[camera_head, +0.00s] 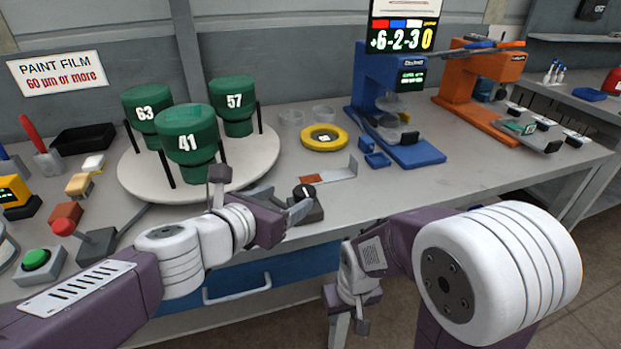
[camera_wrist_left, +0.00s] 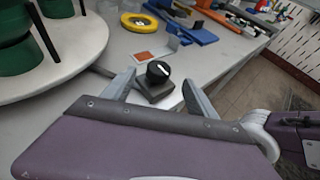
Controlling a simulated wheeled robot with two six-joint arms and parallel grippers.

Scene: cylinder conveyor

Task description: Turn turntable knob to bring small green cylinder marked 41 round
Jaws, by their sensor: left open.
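The green cylinder marked 41 (camera_head: 191,133) stands at the front of the round pale turntable (camera_head: 255,172), nearest to me. Green cylinders marked 63 (camera_head: 147,115) and 57 (camera_head: 234,104) stand behind it to the left and right. The turntable knob (camera_head: 304,191) is black with a white pointer line, on a dark square base right of the turntable. In the left wrist view the knob (camera_wrist_left: 158,72) lies between the spread fingers of my open left gripper (camera_wrist_left: 158,79), with gaps on both sides. My right gripper (camera_head: 350,323) hangs low before the bench; its fingers are unclear.
A yellow ring (camera_head: 325,137) and a small metal plate with an orange patch (camera_head: 328,176) lie beyond the knob. Blue (camera_head: 408,145) and orange (camera_head: 463,90) devices stand farther right. Black posts (camera_head: 165,170) rise from the turntable. A green button box (camera_head: 38,265) is at left.

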